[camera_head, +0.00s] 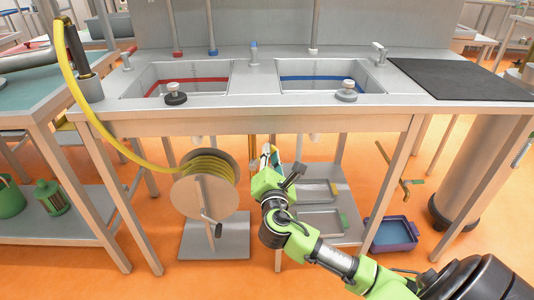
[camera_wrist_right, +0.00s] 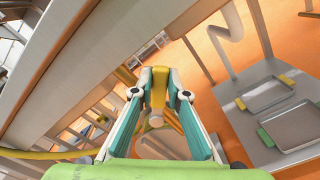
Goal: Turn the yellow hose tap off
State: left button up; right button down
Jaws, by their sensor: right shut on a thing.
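My right gripper (camera_head: 270,153) reaches under the sink counter, to the right of the hose reel. In the right wrist view its two teal and white fingers (camera_wrist_right: 158,98) are closed around a yellow piece, which looks like the yellow hose tap (camera_wrist_right: 158,86). The fingers hide part of it, so I cannot tell its angle. In the head view the gripper mostly hides the tap. The yellow hose (camera_head: 97,122) runs from the counter's left end down to the reel (camera_head: 203,205).
The steel counter (camera_head: 300,104) with two basins is directly above my right gripper. A low shelf with trays (camera_head: 318,222) stands to its right. A brass tap on a pipe (camera_head: 405,183) and a blue-purple bin (camera_head: 390,235) are farther right. Orange floor is open in front.

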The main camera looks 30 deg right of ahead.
pick_arm(q)
jog(key=w+b+v, duration=0.1)
jog(key=b+v, duration=0.2)
jog(key=v, duration=0.7)
jog(key=shift+w+d+t+h+b, duration=0.1)
jog(key=shift+w+d+t+b, duration=0.1)
jog(key=shift+w+t+b, duration=0.45)
jog(key=shift+w+d+t+h+b, duration=0.1)
jog(key=shift+w+d+t+b, duration=0.2)
jog(key=shift+w, duration=0.7)
jog(key=shift+w+d+t+h+b, duration=0.15)
jog(key=shift+w+t+b, duration=0.15)
jog(key=shift+w+t, duration=0.4)
pick_arm(e)
notch_tip(320, 180, down, 6)
jog(key=s+d+m, duration=0.1)
jog(key=d+m, duration=0.1)
jog(key=m, duration=0.7)
jog(key=shift+s+m, duration=0.15)
jog(key=shift+m, duration=0.25)
pick_arm(q)
jog(key=shift+w, duration=0.15)
pick_arm(e)
jog(key=shift+f, duration=0.1)
jog(key=c, duration=2)
grip_release()
jog(key=shift+o, duration=0.2)
jog(key=v, duration=1.2)
